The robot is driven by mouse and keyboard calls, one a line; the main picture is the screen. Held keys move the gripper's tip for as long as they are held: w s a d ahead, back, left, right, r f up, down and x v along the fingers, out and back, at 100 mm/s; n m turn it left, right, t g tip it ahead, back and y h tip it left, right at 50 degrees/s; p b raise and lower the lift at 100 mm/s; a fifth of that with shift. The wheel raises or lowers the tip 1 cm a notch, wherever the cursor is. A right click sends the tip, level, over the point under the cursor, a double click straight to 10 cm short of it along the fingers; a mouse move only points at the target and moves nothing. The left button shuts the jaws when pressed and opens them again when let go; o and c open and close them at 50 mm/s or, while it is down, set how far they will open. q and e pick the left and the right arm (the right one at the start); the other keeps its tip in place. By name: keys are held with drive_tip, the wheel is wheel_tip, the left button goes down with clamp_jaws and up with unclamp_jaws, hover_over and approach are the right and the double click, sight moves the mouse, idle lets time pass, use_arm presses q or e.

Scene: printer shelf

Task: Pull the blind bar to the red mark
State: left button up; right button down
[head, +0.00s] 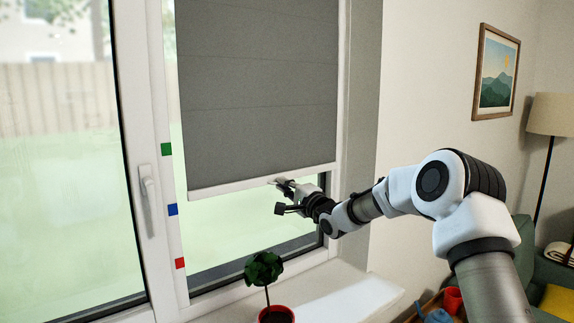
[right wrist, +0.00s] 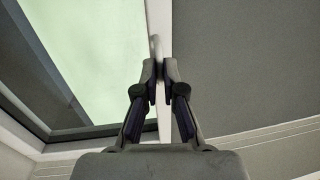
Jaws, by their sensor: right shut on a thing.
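The grey blind (head: 258,85) hangs over the right window pane and ends in a white blind bar (head: 225,187). The bar's left end is between the green mark (head: 166,149) and the blue mark (head: 172,210), closer to the blue one. The red mark (head: 180,263) is lower on the white frame, well below the bar. My right gripper (head: 281,184) is shut on the bar right of its middle. My left gripper is not in view.
A green plant in a red pot (head: 276,314) stands on the window sill (head: 335,290) below the blind. A window handle (head: 149,195) sticks out at left. A lamp (head: 551,114) and a sofa are at right. The space directly below the bar is open.

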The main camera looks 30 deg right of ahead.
use_arm(q)
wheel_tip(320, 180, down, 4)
drive_tip(key=b, duration=0.3)
use_arm(e)
wheel_tip(320, 180, down, 8)
drive_tip(key=shift+a, duration=0.1)
drive_tip(key=c, duration=1.4)
unclamp_jaws()
drive_tip(key=shift+w, duration=0.1)
drive_tip(key=shift+c, duration=0.2)
drive_tip(key=shift+o, duration=0.8)
drive_tip(key=shift+w+a+f, duration=0.35)
drive_tip(key=shift+w, duration=0.25)
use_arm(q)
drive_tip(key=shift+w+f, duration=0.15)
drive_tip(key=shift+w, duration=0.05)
use_arm(e)
drive_tip(key=s+f, duration=0.1)
drive_tip(key=s, duration=1)
drive_tip(key=shift+s+d+f, duration=0.3)
drive_tip(key=shift+s+d, duration=0.1)
drive_tip(key=shift+d, duration=0.05)
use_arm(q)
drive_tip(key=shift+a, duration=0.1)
